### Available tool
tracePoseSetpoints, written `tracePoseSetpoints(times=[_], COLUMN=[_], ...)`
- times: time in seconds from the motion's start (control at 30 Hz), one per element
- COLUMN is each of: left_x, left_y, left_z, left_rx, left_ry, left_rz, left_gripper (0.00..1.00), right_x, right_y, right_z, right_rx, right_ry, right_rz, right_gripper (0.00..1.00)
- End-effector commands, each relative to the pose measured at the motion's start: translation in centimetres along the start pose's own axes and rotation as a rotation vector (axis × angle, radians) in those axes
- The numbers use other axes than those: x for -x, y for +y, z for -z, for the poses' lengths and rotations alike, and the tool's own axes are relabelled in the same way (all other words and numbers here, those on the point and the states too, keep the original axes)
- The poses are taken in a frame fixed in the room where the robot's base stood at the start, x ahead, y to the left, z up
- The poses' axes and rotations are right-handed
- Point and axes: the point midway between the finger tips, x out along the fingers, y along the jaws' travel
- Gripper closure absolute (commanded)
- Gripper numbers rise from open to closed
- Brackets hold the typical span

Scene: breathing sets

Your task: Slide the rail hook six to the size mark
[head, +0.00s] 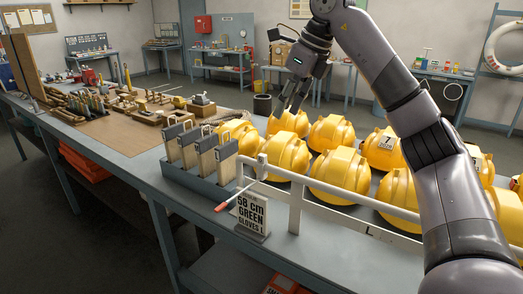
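My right gripper (288,112) comes down from the upper right and hangs above a yellow helmet (288,124) in the back row. Its two fingers look apart, with nothing visible between them. A white rail (350,196) runs along the front of several yellow helmets. At its left end is a white fitting (262,164) with a thin rod ending in a red tip (221,207). I cannot read any number on it, so I cannot tell which part is rail hook six. A sign (251,212) reading "58 cm GREEN GLOVES 1" stands below the rod. My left gripper is not in view.
Grey upright blocks with handles (203,155) stand in a tray left of the rail. A board with wooden parts and tools (110,130) covers the left of the bench. My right arm hides part of the helmets and rail at right.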

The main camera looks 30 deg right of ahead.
Motion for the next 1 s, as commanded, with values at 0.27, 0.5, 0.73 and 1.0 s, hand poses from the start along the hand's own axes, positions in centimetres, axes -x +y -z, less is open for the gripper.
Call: tracePoseSetpoints(times=[0.27,0.5,0.73,1.0], left_x=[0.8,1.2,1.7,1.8], left_y=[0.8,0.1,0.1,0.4], left_z=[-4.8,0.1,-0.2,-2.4], left_rx=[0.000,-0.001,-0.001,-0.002], left_ry=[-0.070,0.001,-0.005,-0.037], left_rz=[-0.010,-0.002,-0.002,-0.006], left_gripper=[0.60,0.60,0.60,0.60], right_x=[-6.3,-11.2,-14.2,-15.0], right_y=[0.1,0.1,0.1,0.2], right_z=[0.1,0.0,-0.1,-0.1], right_rx=[0.001,0.002,0.002,0.003], right_ry=[0.006,0.004,0.001,-0.001], right_rz=[-0.002,-0.003,-0.002,-0.002], right_gripper=[0.65,0.65,0.65,0.65])
